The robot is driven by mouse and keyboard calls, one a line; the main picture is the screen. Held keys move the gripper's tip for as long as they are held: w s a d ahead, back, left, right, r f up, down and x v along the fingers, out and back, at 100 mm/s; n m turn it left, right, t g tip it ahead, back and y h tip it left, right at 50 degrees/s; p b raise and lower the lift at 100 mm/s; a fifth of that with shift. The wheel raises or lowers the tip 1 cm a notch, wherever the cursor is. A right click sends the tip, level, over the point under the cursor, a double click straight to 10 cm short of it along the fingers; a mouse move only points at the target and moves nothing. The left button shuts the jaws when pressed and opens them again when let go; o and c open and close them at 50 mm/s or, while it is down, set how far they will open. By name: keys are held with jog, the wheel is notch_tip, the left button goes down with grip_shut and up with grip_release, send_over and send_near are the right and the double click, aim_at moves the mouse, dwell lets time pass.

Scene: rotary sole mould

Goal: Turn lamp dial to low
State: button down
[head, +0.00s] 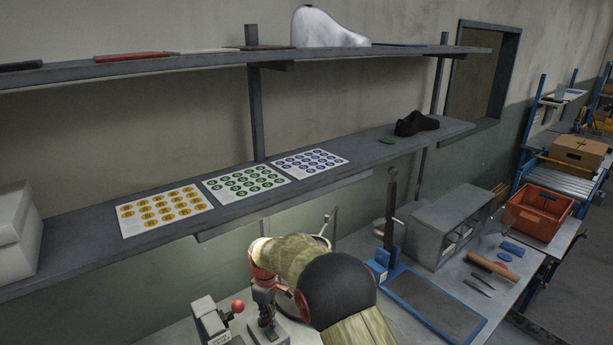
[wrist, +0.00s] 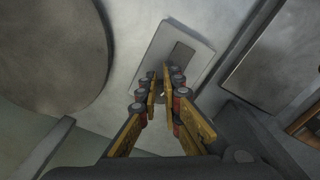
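I cannot make out a lamp dial in either view. In the head view, a pale patch of light falls on the wall under the lower shelf, and a thin upright metal piece (head: 325,225) stands there behind my arm; I cannot tell if it is the lamp. In the wrist view, my gripper (wrist: 160,88) has its two yellow fingers a narrow gap apart, with no clear object held. Beyond the fingertips is a pale flat plate (wrist: 163,50) with a dark rectangular patch. My gripper is not clearly made out in the head view.
A device with a red ball lever (head: 238,306) stands at the bench's front left. A blue-edged tray (head: 435,303), a grey cabinet (head: 430,240) and hand tools lie to the right. The lower shelf (head: 85,225) overhangs the bench. A large round grey surface (wrist: 50,50) fills the wrist view's upper left.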

jog(key=shift+s+d+f, duration=0.1)
jog(key=shift+d+f, duration=0.4)
jog(key=shift+f, duration=0.2)
jog(key=shift+d, duration=0.1)
jog(key=shift+d+r, duration=0.1)
jog(key=shift+r, duration=0.05)
jog(key=r+p, duration=0.1)
jog(key=r, duration=0.1)
jog(key=r+p, duration=0.1)
jog(key=r, duration=0.1)
jog(key=r+p, duration=0.1)
jog(key=r, duration=0.1)
jog(key=shift+w+a+r+p, duration=0.1)
jog(key=shift+w+a+p, duration=0.15)
jog(key=shift+p, duration=0.15)
